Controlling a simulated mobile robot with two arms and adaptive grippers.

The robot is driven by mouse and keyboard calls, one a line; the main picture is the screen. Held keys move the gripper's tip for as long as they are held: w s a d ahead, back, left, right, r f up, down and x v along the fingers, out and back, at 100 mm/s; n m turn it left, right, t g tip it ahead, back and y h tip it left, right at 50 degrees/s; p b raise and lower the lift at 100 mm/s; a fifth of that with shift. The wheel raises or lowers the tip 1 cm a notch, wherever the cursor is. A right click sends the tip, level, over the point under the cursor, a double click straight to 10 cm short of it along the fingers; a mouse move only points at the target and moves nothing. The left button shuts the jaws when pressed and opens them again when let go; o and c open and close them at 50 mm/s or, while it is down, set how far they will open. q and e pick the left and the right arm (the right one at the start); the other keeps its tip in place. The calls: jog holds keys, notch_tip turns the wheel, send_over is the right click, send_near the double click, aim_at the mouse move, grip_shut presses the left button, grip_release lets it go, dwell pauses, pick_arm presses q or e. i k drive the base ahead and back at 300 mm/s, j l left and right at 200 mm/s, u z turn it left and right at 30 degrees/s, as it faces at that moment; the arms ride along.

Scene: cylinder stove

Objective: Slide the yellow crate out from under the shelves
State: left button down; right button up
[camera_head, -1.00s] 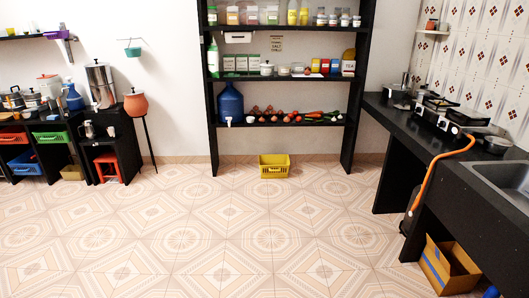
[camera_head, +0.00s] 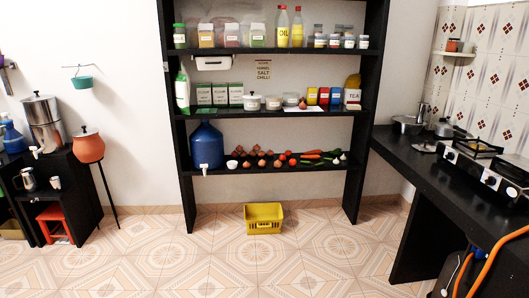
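The yellow crate (camera_head: 263,226) sits on the patterned tile floor, below the lowest board of the black shelves (camera_head: 270,173). It stands between the two black uprights, nearer the left one, with free floor on both sides of it. Its front wall faces me, and its open top shows no contents that I can make out. Neither of my grippers is in view.
The tile floor (camera_head: 215,270) in front of the crate is clear. A black counter with a stove (camera_head: 483,165) runs along the right, with an orange hose (camera_head: 495,250) below. At left stand a clay pot on a tall stand (camera_head: 88,147) and a red stool (camera_head: 54,222).

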aim_at(260, 218)
jog(key=i, duration=2.7)
